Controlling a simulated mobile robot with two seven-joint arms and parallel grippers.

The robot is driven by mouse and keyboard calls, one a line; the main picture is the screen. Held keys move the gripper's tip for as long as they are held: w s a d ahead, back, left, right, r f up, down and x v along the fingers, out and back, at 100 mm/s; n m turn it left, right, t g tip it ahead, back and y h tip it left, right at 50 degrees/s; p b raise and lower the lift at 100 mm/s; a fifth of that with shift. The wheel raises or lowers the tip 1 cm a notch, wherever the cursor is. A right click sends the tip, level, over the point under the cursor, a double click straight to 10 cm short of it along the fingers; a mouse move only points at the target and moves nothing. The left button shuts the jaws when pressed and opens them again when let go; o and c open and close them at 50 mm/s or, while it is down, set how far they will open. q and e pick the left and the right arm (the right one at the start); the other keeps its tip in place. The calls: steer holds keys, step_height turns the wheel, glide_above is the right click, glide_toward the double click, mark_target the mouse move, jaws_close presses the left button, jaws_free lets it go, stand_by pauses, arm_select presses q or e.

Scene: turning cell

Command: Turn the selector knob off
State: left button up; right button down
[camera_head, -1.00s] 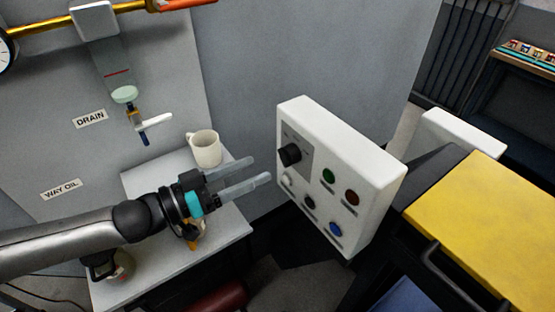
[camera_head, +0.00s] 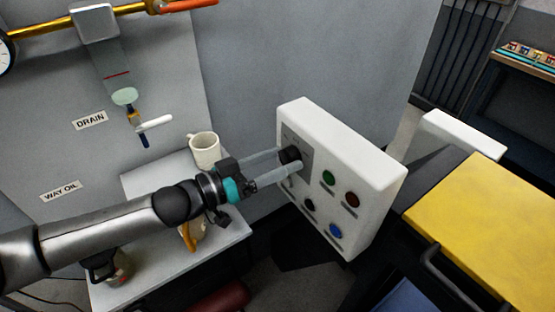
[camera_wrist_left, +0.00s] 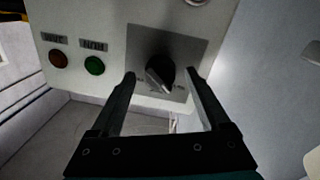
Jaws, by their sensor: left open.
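The black selector knob (camera_head: 290,155) sits on a grey plate at the upper left of the white control box (camera_head: 372,172). In the left wrist view the knob (camera_wrist_left: 160,72) shows a pale pointer line, tilted, with labels beside it too small to read. My left gripper (camera_head: 291,159) is open, its two fingers reaching to the panel around the knob. In the left wrist view the fingertips (camera_wrist_left: 161,73) stand on either side of the knob, with a gap visible on both sides. My right gripper is not in view.
Below and right of the knob are a green button (camera_head: 328,177), a red button (camera_head: 352,200) and a blue button (camera_head: 336,230). A cream mug (camera_head: 204,149) stands on the grey table (camera_head: 146,181) behind my left arm. A yellow-topped cabinet (camera_head: 490,225) is at the right.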

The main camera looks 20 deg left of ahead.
arm_select(q)
steer(key=shift+c, duration=0.3)
jaws_close()
steer(key=shift+m, duration=0.3)
steer(key=m+p, duration=0.2)
steer(key=m, duration=0.1)
steer(key=shift+r+m, duration=0.15)
steer(key=shift+m, duration=0.15)
steer(key=shift+m+p, duration=0.8)
steer(key=shift+m, duration=0.4)
steer(key=shift+m+y+p, duration=0.3)
steer(key=shift+m+p, duration=0.1)
steer(key=shift+m, duration=0.9)
steer(key=shift+d, duration=0.1)
